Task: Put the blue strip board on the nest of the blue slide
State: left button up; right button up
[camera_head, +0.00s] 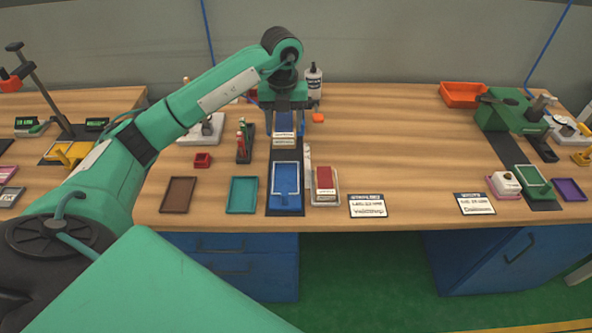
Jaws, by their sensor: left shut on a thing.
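My left gripper (285,125) reaches over the back end of a dark rail, with its fingers pointing down. It is shut on the blue strip board (285,122), which shows as a blue patch between the fingers. A pale labelled piece (284,139) shows just below the board; I cannot tell whether it is part of it. The blue slide (286,202) is at the front end of the rail, apart from the gripper and nearer to me. Its nest (286,178) has a pale outlined frame and looks empty. My right gripper is not in view.
A brown tray (178,195) and a teal tray (242,195) lie left of the slide. A red block (325,180) on a pale base stands close to its right. The wooden table (400,140) is clear in the middle right.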

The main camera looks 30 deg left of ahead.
pick_arm(q)
notch_tip(320, 180, down, 5)
jog(key=shift+s+a+r+p, duration=0.1)
jog(key=shift+p, duration=0.35)
notch_tip(320, 180, down, 7)
jog(key=shift+f+p, duration=0.1)
jog(key=shift+p, duration=0.5)
jog(key=shift+f, duration=0.5)
notch_tip(320, 180, down, 4)
jog(key=shift+p, duration=0.45)
jog(key=shift+f, duration=0.25)
jog(key=o, duration=1)
jog(key=shift+r, duration=0.1)
jog(key=shift+o, duration=0.2)
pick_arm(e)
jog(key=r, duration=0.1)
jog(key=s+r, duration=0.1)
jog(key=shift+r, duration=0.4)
